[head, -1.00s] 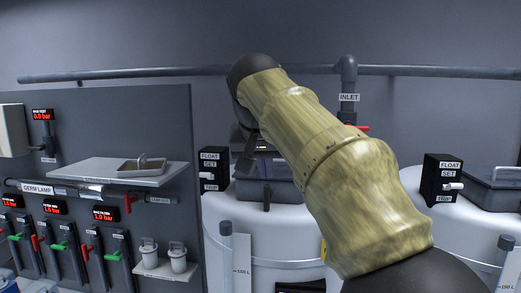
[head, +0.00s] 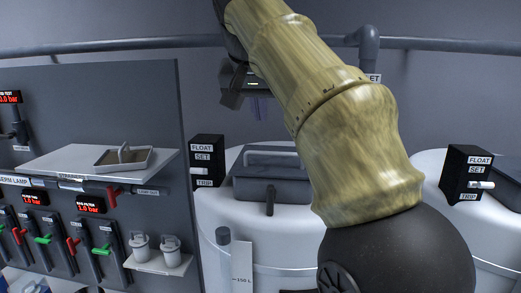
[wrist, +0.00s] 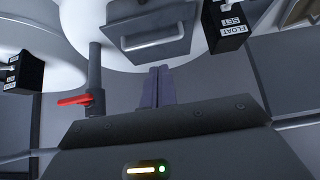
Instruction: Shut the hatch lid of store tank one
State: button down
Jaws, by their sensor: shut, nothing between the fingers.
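A white store tank (head: 285,222) stands right of the panel; no tank number is readable. Its dark grey hatch lid (head: 262,187), with a pale bar handle, lies flat on the tank top and looks shut. A dark latch hangs at its front edge. The lid and handle also show at the top of the wrist view (wrist: 140,25). My gripper (head: 258,107) is raised above the lid, apart from it, with its purple fingers pointing down. In the wrist view the fingers (wrist: 160,86) are together and empty. My forearm hides the tank's right part.
A black float switch box (head: 207,160) stands left of the lid. A second white tank (head: 430,185) with its own box (head: 467,172) is at right. A red lever (wrist: 73,100) sits on a pipe. The panel (head: 80,100) with shelves fills the left.

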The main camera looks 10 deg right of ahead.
jog(key=shift+s+r, duration=0.1)
jog(key=shift+s, duration=0.15)
send_over(264, 175)
notch_tip(264, 175, down, 8)
jog(key=f, duration=0.2)
jog(key=s+f, duration=0.1)
jog(key=shift+a+f+p, duration=0.2)
jog(key=shift+f+p, duration=0.2)
jog(key=shift+s, duration=0.1)
jog(key=f+b, duration=0.3)
jog(key=shift+s+a, duration=0.1)
jog(key=shift+s, duration=0.1)
